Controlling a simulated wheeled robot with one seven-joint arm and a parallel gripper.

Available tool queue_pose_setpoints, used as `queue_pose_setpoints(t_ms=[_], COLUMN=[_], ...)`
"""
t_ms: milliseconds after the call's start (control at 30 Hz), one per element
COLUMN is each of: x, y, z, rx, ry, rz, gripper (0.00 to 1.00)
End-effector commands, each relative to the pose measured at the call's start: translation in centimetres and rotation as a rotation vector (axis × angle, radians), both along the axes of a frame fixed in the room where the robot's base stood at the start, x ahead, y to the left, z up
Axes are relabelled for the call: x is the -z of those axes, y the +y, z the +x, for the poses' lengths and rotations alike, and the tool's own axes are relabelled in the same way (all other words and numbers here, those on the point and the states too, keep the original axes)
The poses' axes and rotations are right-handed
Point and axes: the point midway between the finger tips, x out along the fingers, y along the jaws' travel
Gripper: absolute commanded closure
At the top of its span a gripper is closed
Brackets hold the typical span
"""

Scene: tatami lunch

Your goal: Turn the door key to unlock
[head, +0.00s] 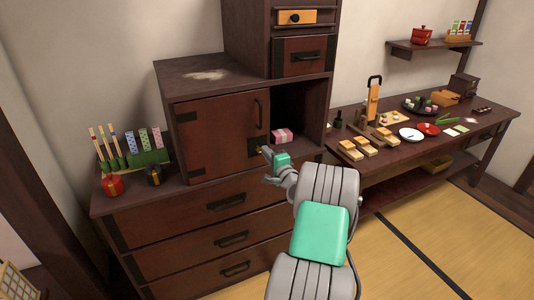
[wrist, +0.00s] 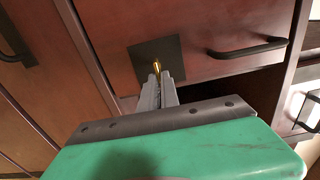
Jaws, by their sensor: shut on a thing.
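The cabinet door (head: 215,128) is dark red-brown wood and stands closed on the left of the cabinet in the head view. It also shows in the wrist view (wrist: 215,35), with a dark square lock plate (wrist: 140,52). A small brass key (wrist: 157,68) sticks out from that plate. My gripper (wrist: 158,82) is shut on the key, with its fingertips close to the plate. In the head view my gripper (head: 266,153) is at the lower right of the door. The key's tip and the keyhole are hidden.
A black door handle (head: 257,110) is above my gripper; it also shows in the wrist view (wrist: 247,48). A pink box (head: 281,136) sits in the open niche to the right. Drawers (head: 225,202) lie below. A long table (head: 430,150) with food and dishes stands at the right.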

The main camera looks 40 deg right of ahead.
Motion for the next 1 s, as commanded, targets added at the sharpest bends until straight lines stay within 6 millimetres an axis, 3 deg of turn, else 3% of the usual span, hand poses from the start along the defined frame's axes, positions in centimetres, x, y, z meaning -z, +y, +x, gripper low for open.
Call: queue_pose_setpoints(t_ms=[367, 400, 667, 867, 1000], x=[0.1, 0.1, 0.0, 0.0, 0.1], y=[0.0, 0.0, 0.0, 0.0, 0.2], z=[0.0, 0.0, 0.0, 0.0, -1.1], rx=[0.0, 0.0, 0.0, 0.0, 0.002], ry=[-0.001, -0.001, -0.001, -0.001, 0.0], rz=[0.006, 0.006, 0.005, 0.004, 0.004], gripper=[1.0, 0.93, 0.73, 0.73, 0.73])
